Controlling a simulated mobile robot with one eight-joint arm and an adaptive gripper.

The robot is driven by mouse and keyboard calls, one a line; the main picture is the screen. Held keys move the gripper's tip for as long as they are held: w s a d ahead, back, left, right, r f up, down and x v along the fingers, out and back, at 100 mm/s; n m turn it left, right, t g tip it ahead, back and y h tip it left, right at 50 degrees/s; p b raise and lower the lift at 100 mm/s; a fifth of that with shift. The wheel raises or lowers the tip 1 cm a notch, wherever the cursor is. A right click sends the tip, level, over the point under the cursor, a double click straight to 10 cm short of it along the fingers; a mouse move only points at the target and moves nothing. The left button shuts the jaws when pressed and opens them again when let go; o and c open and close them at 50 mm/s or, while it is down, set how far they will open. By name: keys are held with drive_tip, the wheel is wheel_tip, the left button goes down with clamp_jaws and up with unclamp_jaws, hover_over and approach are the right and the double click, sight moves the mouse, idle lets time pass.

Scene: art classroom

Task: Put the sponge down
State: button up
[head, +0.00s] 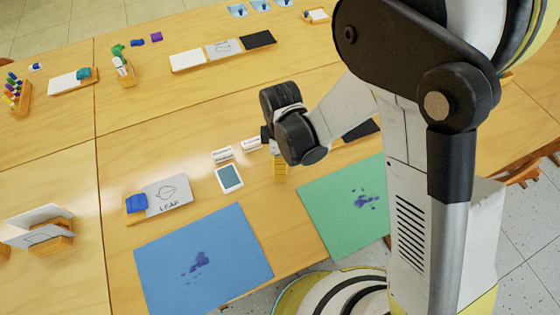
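My gripper (267,134) is over the table, beyond the two coloured sheets. Its fingers are small and largely hidden by my dark wrist, so I cannot tell whether it is open or shut. A small yellow block (280,172) shows just below the wrist. It may be the sponge, but I cannot tell whether it is held or resting on the table. A blue block (137,203) sits at the left end of a wooden tray beside a LEAF card (166,194).
A blue sheet (235,265) and a green sheet (325,205), both with purple blots, lie at the near edge. A white-framed tablet (230,178) and white labelled blocks (222,155) lie near the gripper. A card stand (40,228) is at left. Bare wood lies left of centre.

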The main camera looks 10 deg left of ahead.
drive_tip(key=shift+r, duration=0.1)
wheel_tip(320, 180, up, 12)
drive_tip(key=p, duration=0.5)
drive_tip(key=d+r+m+t+y, duration=0.1)
drive_tip(key=d+r+m+t, duration=0.2)
drive_tip(key=d+r+m, duration=0.8)
drive_tip(key=s+d+r+m+t, duration=0.1)
drive_tip(key=d+r+m, duration=0.1)
drive_tip(key=d+m, duration=0.1)
drive_tip(key=s+d+r+m+t, duration=0.1)
drive_tip(key=s+d+r+m, duration=0.1)
drive_tip(key=d, duration=0.4)
drive_tip(key=s+d+r+m+t+h, duration=0.1)
drive_tip(key=s+d+r+m+t, duration=0.1)
drive_tip(key=d, duration=0.3)
drive_tip(key=shift+s+d+r+m, duration=0.25)
drive_tip(key=shift+r+m, duration=0.35)
drive_tip(key=shift+m, duration=0.3)
drive_tip(key=shift+c, duration=0.2)
